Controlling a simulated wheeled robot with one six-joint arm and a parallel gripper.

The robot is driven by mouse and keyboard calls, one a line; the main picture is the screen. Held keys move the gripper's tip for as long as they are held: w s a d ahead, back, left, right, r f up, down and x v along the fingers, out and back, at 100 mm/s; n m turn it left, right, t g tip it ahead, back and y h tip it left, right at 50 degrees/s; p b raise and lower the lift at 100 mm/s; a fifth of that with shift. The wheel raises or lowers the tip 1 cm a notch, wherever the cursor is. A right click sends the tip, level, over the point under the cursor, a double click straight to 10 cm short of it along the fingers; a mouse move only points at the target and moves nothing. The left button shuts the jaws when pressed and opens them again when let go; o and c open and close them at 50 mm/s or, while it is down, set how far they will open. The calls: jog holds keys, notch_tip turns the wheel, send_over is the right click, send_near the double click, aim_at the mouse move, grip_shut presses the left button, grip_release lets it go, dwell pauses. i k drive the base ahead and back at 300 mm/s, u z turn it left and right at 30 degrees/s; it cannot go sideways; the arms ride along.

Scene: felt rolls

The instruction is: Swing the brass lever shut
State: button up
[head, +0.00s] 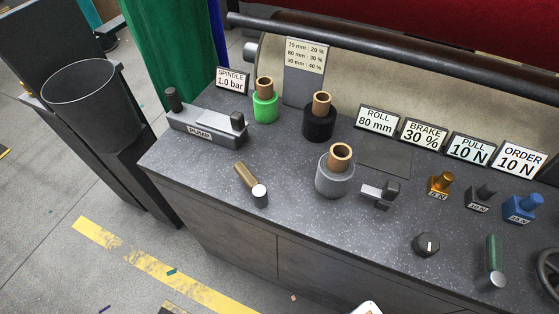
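The brass lever (245,175) is a short, dull gold bar on the front left of the speckled grey counter. Its near end meets a silver-capped round cylinder (260,194), and the bar points away to the back left. From this view I cannot tell its exact angle against any stop. My gripper does not show. Only a small white rounded piece, perhaps part of my arm, shows at the bottom edge, well to the right of and nearer than the lever.
The PUMP block (205,126) stands behind the lever. A grey roll (334,178) stands to its right, with green (265,107) and black (319,123) rolls behind. A green lever (492,250) and dark knob (426,244) are further right. Counter around the brass lever is clear.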

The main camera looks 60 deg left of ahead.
aim_at(260, 194)
jog(key=u, duration=2.65)
jog(key=i, duration=0.1)
jog(key=z, duration=0.5)
